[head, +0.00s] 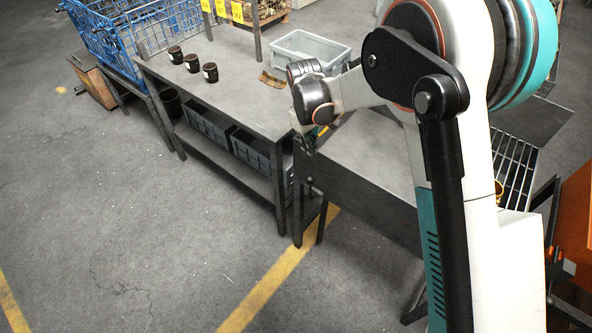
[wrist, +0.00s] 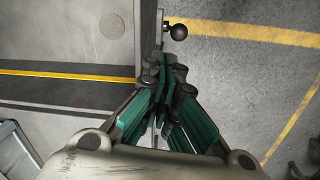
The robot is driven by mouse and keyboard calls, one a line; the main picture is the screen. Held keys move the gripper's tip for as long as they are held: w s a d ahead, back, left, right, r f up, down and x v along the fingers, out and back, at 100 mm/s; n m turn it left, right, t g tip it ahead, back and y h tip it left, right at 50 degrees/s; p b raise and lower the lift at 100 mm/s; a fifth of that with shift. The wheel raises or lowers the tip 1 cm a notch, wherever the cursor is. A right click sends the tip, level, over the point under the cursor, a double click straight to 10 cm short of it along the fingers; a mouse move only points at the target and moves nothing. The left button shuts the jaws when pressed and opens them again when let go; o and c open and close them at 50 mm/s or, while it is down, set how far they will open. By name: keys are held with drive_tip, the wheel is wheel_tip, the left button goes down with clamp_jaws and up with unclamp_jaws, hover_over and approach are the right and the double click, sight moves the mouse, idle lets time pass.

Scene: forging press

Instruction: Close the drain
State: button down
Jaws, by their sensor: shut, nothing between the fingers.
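My gripper (head: 308,143) is above the front edge of the dark steel bench or tank (head: 365,190), near its left corner, pointing down. In the wrist view my gripper (wrist: 162,62) has its green-sided fingers together, with nothing between them. A small black fitting (head: 310,182) sticks out of the front face just below my gripper. In the wrist view a black ball knob (wrist: 179,32) on a short stem stands out from the edge, ahead of the fingertips and apart from them. It may be the drain's handle; no drain outlet can be made out.
A grey workbench (head: 230,85) on the left holds several dark cups (head: 192,63) and a grey tray (head: 310,48). Dark crates (head: 252,150) sit on its lower shelf. A blue wire cart (head: 120,40) stands behind. The floor in front is clear, with yellow lines.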

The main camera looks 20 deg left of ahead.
drive_tip(key=a+f, duration=0.1)
drive_tip(key=s+a, duration=0.1)
drive_tip(key=a, duration=0.1)
drive_tip(key=shift+f, duration=0.35)
drive_tip(key=f+b, duration=0.1)
drive_tip(key=f, duration=0.2)
drive_tip(key=f+b, duration=0.1)
drive_tip(key=f, duration=0.2)
drive_tip(key=d+f+b, duration=0.1)
drive_tip(key=f, duration=0.3)
drive_tip(key=shift+d, duration=0.1)
